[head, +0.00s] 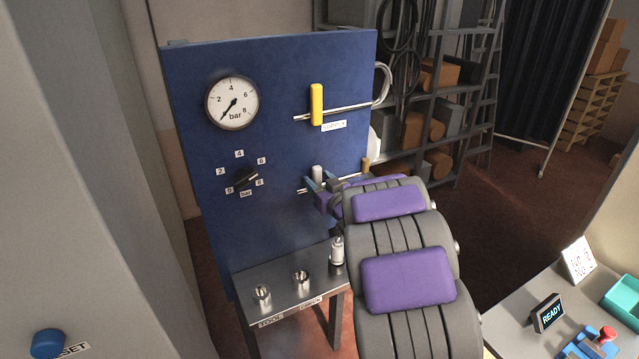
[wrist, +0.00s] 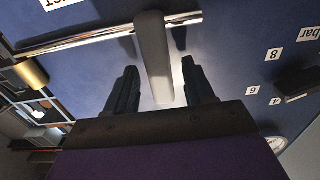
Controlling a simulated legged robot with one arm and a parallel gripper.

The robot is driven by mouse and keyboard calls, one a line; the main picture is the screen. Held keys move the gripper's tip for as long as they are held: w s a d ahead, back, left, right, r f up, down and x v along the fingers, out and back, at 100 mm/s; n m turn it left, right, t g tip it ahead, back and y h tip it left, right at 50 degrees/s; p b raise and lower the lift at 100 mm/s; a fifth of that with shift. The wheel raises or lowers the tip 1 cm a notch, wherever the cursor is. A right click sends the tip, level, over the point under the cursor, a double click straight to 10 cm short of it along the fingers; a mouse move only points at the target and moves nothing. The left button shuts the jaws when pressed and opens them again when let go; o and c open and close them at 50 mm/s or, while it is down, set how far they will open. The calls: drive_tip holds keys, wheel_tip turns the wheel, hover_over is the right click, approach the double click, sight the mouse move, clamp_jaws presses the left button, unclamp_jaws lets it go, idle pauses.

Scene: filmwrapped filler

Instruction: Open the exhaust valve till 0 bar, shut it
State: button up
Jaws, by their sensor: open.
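The exhaust valve's pale grey lever (head: 317,173) stands upright, across its pipe, on the lower right of the blue panel. In the wrist view the lever (wrist: 154,58) lies between the two fingers of my gripper (wrist: 159,67). The fingers are open, with a visible gap on both sides of the lever. In the head view my gripper (head: 320,185) is at the lever, partly hidden by my arm. The pressure gauge (head: 232,102) is at the panel's upper left. Its needle points to the lower left, below 2, near the zero end.
The yellow supply lever (head: 316,104) stands upright across the upper pipe. A black bar knob (head: 244,178) is left of my gripper. A metal bench (head: 285,277) with small fittings stands below the panel. A side table (head: 520,310) with a READY display (head: 548,313) is at right.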

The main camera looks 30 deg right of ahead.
drive_tip(key=s+b, duration=1)
drive_tip(key=s, duration=0.7)
drive_tip(key=shift+s+d, duration=0.2)
drive_tip(key=shift+d, duration=0.1)
idle(0.5)
